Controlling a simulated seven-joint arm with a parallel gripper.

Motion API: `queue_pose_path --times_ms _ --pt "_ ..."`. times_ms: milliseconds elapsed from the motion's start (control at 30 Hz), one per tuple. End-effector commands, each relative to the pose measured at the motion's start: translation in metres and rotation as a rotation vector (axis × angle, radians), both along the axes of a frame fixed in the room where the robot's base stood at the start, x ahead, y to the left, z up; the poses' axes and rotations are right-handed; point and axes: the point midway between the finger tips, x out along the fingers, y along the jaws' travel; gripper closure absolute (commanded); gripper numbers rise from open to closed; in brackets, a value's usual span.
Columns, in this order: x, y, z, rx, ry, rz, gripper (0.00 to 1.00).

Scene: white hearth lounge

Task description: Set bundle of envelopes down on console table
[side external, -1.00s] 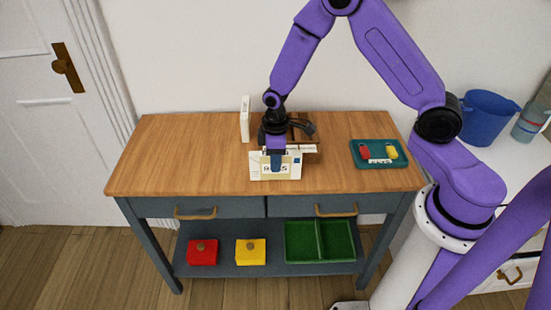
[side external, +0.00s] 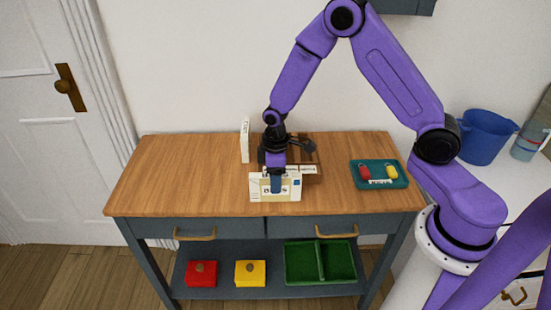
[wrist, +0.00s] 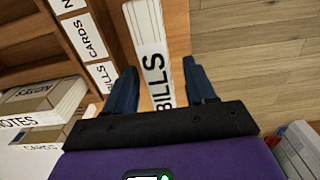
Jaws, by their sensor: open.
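In the wrist view (wrist: 160,86) gaps show between the bundle and both fingers. The side view hides the back finger.
A brown wooden sorter (wrist: 25,50) with labelled slots stands behind the bundle. A white upright block (side external: 245,140) stands left of it. A teal tray (side external: 399,182) with red and yellow items lies right. The left tabletop is clear. Red, yellow and green containers sit on the lower shelf.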

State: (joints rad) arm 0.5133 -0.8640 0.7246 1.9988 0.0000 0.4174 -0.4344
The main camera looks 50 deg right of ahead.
Motion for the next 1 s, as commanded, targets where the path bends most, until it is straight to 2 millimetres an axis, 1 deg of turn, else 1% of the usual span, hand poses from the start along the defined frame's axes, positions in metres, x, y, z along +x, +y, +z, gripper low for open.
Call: queue_pose_path --times_ms 300,500,600,700,900,1000 --pt "0.001 0.0 0.057 0.003 -0.006 0.0 0.45" --pt "0.001 0.0 0.089 0.002 -0.005 0.001 0.45" --pt "0.001 0.0 0.1 0.001 -0.003 0.0 0.45" --pt "0.0 0.0 0.107 0.001 -0.001 0.0 0.45" --pt "-0.001 0.0 0.111 0.0 0.001 0.001 0.45" --pt "-0.008 0.005 0.115 0.001 -0.001 0.013 0.45"
